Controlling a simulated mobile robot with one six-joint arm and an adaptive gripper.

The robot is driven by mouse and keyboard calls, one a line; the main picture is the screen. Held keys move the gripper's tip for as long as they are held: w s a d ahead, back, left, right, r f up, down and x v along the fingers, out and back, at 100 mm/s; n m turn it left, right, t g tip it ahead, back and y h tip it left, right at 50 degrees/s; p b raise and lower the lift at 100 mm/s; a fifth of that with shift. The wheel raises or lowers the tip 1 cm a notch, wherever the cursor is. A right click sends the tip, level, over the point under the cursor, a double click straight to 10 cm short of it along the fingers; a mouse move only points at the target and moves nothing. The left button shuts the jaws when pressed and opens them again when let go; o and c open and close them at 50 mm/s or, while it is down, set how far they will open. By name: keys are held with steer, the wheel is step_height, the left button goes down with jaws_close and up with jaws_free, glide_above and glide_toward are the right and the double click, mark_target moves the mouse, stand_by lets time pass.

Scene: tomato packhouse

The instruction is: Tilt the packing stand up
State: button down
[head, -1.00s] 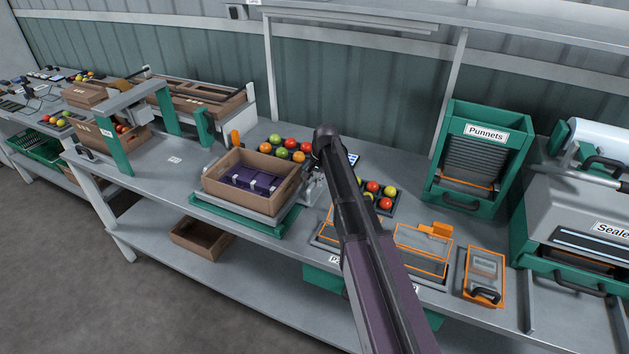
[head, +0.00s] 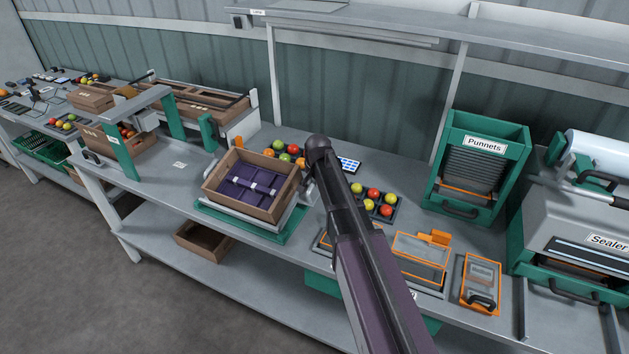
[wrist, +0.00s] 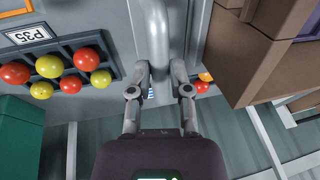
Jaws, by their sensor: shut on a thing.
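The packing stand has a green base (head: 262,232) on the bench, left of my arm in the head view. Its pale platform (head: 285,222) carries an open brown box (head: 225,200) with purple trays (head: 248,188) inside. The platform and box lean toward the bench's front edge. In the wrist view, my gripper (wrist: 159,76) is shut on a grey bar handle (wrist: 156,35) beside the brown box (wrist: 262,55). In the head view my arm hides the gripper and most of the handle.
A dark tray of red and yellow tomatoes (head: 377,197) lies right of my arm; it also shows in the wrist view (wrist: 65,65). Further right stand the green Punnets holder (head: 478,160) and the sealer (head: 585,225). Orange-edged clear containers (head: 420,258) sit near the front edge.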

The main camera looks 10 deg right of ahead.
steer(key=c, duration=0.6)
jaws_free()
steer(key=shift+r, duration=0.1)
